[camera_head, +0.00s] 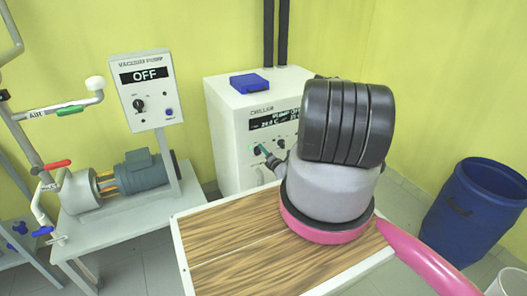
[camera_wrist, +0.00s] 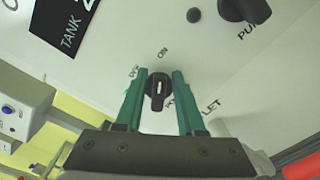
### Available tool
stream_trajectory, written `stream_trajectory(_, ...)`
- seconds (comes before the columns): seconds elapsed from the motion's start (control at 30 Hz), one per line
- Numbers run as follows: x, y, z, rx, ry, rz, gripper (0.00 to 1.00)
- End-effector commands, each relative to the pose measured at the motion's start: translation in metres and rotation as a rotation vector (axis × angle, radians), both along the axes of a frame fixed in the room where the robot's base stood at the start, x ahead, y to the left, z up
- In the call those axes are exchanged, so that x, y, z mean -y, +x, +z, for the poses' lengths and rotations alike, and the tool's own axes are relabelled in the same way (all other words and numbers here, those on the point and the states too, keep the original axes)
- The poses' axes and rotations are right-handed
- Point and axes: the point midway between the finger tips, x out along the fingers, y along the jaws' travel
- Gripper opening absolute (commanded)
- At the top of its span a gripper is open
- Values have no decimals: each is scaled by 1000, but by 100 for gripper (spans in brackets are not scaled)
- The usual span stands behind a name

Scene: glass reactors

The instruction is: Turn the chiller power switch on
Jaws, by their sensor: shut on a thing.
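The chiller (camera_head: 226,140) is a white cabinet behind the wooden-topped table; its dark display (camera_head: 270,118) shows white text, partly hidden by my arm. In the wrist view, the black power switch knob (camera_wrist: 157,92) has a white mark, with OFF and ON printed above it and a partly hidden POWER label below. My gripper (camera_wrist: 157,84) has its green fingers on either side of the knob, shut on it. In the head view the green fingers (camera_head: 266,154) meet the lower left of the panel. The knob's exact setting is hard to tell.
A second black knob (camera_wrist: 245,8) sits at the wrist view's upper right. A vacuum pump box (camera_head: 145,92) reading OFF stands left. The wooden tabletop (camera_head: 225,240) lies before the chiller. A blue box (camera_head: 249,83) rests on the chiller; a blue barrel (camera_head: 465,215) stands right.

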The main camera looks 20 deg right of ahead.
Motion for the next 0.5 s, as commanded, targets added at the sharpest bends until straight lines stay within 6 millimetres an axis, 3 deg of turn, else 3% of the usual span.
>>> stream_trajectory(0.5,-7,-5,-7,-17,77,13,0)
